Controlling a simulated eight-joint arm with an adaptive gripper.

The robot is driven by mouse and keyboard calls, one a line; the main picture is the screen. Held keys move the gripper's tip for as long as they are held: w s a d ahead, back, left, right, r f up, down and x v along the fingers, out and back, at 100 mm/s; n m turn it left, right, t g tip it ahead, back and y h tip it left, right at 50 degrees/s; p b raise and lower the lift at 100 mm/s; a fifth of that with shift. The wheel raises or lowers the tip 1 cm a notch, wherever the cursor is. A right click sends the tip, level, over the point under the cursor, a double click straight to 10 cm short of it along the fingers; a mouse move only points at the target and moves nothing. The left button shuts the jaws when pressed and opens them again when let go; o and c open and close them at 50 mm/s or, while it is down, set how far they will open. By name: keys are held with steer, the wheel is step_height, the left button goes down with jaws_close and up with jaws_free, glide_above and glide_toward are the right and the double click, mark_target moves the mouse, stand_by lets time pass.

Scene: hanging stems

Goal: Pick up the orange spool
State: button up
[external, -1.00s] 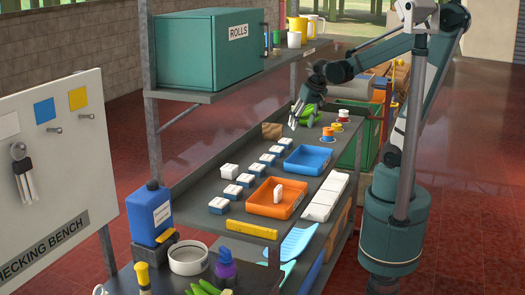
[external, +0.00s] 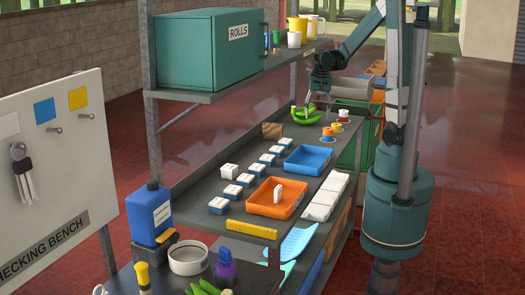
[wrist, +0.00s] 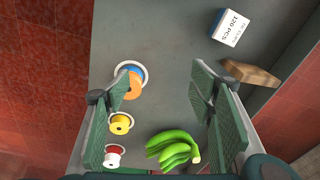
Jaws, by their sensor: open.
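The orange spool (wrist: 133,88) stands on the bench top on a blue and white round base, with its orange end facing the wrist camera. It also shows in the external view (external: 328,132) in front of the yellow spool (external: 336,126). My gripper (wrist: 161,80) is open and empty, pointing down at the bench. In the wrist view the left fingertip overlaps the spool's left side, and the spool lies left of the middle between the fingers. In the external view my gripper (external: 311,103) is at the green bananas, left of the spools; its height above the bench is unclear.
The yellow spool (wrist: 121,123) and a red and white spool (wrist: 114,153) stand in a row with the orange one. Green bananas (wrist: 173,148) lie beside them. A wooden block (wrist: 250,73) and a labelled box (wrist: 230,27) are to the right. A blue tray (external: 290,167) lies nearer the external camera.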

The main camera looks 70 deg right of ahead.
mark_target(328, 129)
steer(key=s+d+m+p, duration=0.1)
steer(key=d, duration=0.2)
steer(key=s+d+f+m+p, duration=0.1)
steer(key=d, duration=0.1)
steer(key=s+d+f+m+g+p, duration=0.1)
steer(key=s+d, duration=0.1)
steer(key=d, duration=0.1)
steer(key=shift+d+y, duration=0.35)
steer(key=shift+y, duration=0.05)
steer(key=shift+f, duration=0.2)
steer(key=shift+f, duration=1.15)
steer(key=shift+f, duration=0.1)
steer(key=shift+f+p, duration=0.3)
steer(key=shift+f, duration=2.2)
steer(key=c, duration=1)
